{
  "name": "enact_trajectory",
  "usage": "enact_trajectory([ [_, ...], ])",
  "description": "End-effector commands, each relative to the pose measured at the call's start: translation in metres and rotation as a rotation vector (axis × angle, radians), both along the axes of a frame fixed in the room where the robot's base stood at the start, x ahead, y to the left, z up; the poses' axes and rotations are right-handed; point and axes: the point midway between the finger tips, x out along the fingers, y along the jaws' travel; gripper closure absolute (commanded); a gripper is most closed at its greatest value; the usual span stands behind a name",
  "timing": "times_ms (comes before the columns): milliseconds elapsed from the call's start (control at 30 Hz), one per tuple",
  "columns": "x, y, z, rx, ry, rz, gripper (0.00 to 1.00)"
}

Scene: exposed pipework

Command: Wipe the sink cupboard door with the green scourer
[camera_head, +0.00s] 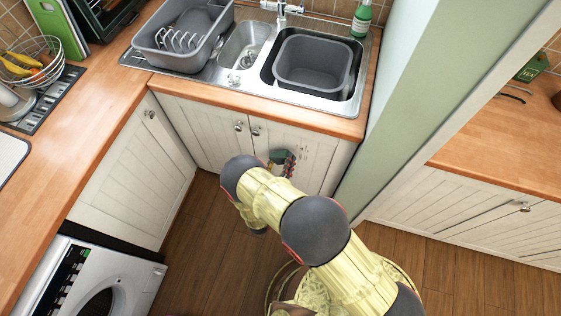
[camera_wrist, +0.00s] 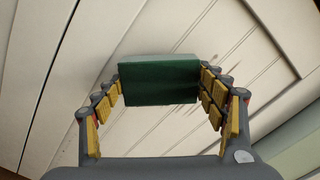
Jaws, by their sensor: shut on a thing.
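The green scourer (camera_wrist: 160,82) is held between the two padded fingers of my gripper (camera_wrist: 161,86) in the wrist view. In the head view the scourer (camera_head: 277,156) shows as a small green block in front of the right sink cupboard door (camera_head: 314,154), with my gripper (camera_head: 286,162) partly hidden behind my arm. The door is white, panelled and shut, and fills much of the wrist view (camera_wrist: 235,35). Dark streaks show on it just right of the scourer. I cannot tell whether the scourer touches the door.
The sink (camera_head: 244,48) with a grey basin (camera_head: 313,62) and a dish rack (camera_head: 183,40) is above the cupboard. A pale green wall edge (camera_head: 425,75) stands close on the right. A washing machine (camera_head: 105,280) is at lower left. Wooden floor (camera_head: 205,250) is clear before the cupboard.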

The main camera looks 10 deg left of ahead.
Motion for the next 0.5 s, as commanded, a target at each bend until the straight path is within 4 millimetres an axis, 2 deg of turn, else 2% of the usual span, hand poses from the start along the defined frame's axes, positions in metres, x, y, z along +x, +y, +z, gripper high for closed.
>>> enact_trajectory([
  [500,0.0032,-0.0002,-0.0001,0.001,0.0,0.0,0.45],
])
